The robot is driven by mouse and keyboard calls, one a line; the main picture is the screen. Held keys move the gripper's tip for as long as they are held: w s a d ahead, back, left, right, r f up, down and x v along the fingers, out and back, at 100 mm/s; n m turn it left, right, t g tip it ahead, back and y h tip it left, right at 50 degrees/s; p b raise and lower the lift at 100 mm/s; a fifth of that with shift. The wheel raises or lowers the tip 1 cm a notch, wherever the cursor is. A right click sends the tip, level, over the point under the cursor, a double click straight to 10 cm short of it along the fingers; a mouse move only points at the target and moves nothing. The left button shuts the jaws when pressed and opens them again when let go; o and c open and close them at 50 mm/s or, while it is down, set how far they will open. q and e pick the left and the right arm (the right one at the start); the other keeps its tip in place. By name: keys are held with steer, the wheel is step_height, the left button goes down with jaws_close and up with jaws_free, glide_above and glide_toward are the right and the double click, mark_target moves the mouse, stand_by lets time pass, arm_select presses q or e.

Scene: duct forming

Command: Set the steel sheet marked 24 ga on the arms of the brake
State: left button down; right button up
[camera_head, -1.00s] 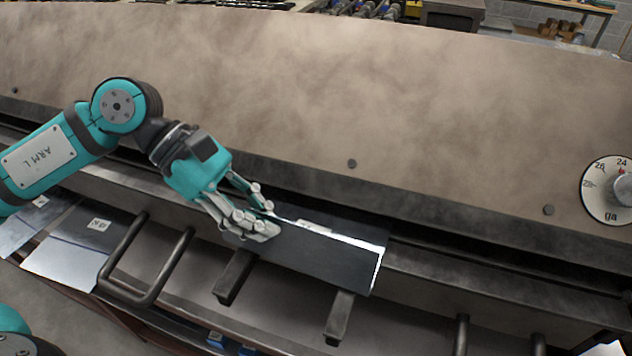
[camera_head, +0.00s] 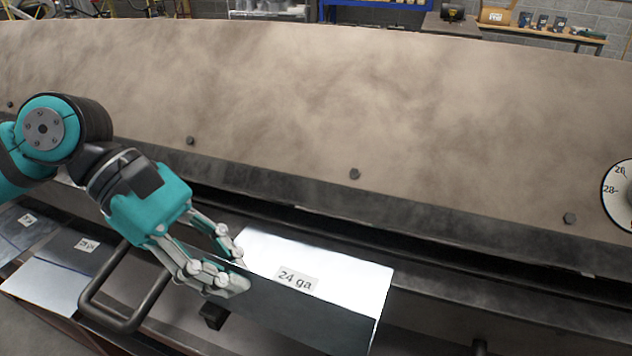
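The steel sheet marked 24 ga (camera_head: 345,278) is in the lower middle of the head view. Its far part is bright and its near part looks dark; the label sits near the line between them. My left gripper (camera_head: 238,274) is at the sheet's left end, its fingers closed on that edge. The sheet lies over the brake's arms (camera_head: 213,314); one arm's end shows below its left part and the rest is hidden. I cannot tell whether the sheet touches them. The brake (camera_head: 450,130) fills the middle of the view. My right gripper is not in view.
A black bar handle (camera_head: 130,318) sticks out left of the sheet. Other labelled sheets (camera_head: 80,250) lie at the lower left. A gauge dial (camera_head: 620,195) is at the right edge. A bench with small boxes (camera_head: 545,28) stands behind the brake.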

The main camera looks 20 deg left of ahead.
arm_select(q)
steer(key=shift+f+b, duration=0.4)
steer(key=c, duration=1.4)
jaws_free()
steer(key=shift+a, duration=0.1)
